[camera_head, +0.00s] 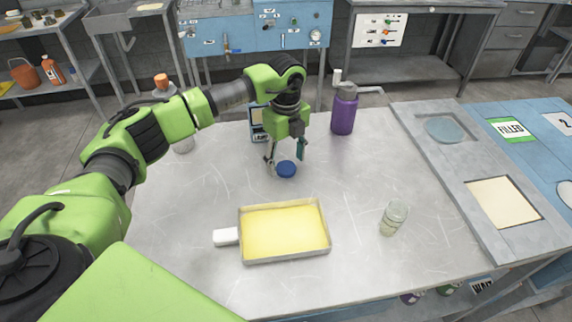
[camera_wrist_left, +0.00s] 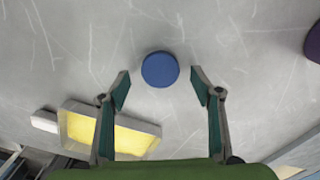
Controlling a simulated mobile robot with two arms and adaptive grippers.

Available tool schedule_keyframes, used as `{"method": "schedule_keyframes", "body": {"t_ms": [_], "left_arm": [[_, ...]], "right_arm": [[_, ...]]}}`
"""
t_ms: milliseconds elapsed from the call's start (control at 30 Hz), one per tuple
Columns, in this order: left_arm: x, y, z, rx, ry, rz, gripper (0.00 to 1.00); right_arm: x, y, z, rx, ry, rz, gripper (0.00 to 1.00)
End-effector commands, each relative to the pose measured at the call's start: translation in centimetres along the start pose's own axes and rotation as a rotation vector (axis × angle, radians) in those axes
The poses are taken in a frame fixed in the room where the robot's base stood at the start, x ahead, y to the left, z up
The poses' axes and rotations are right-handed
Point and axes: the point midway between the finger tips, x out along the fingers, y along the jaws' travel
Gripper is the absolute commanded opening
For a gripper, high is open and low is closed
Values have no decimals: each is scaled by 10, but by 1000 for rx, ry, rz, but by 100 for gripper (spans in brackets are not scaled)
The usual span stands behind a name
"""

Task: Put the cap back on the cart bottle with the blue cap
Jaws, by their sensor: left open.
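A round blue cap (camera_head: 287,169) lies on the metal table top. It also shows in the left wrist view (camera_wrist_left: 160,69), a little beyond the fingertips and centred between them. My left gripper (camera_head: 285,157) points down just above the cap, with its fingers apart and nothing between them. The same gripper in the wrist view (camera_wrist_left: 160,86) shows both green-padded fingers spread wide. Bottles stand on a lower shelf of the cart, a purple one (camera_head: 411,297) and a green one (camera_head: 447,289), mostly hidden by the table edge. I cannot make out an uncapped blue-cap bottle. My right gripper is not in view.
A tray of yellow liquid (camera_head: 285,231) with a white handle sits in front of the cap. A small glass jar (camera_head: 393,218) stands to the right. A purple pump bottle (camera_head: 344,110) stands behind, near a small display (camera_head: 257,124). The table between them is clear.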

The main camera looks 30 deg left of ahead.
Motion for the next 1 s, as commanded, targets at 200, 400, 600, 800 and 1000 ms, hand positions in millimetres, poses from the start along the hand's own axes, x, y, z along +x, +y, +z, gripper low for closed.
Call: {"method": "schedule_keyframes", "body": {"t_ms": [200,400,600,800,1000], "left_arm": [[15,-1,-1,1,1,-2,59],[15,-1,0,1,0,-2,59],[14,-1,0,1,0,-2,33],[14,-1,0,1,0,-2,30],[14,-1,0,0,0,-2,30]], "right_arm": [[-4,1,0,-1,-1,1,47],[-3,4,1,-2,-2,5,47],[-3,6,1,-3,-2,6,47],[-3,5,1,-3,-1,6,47],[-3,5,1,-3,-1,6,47]]}}
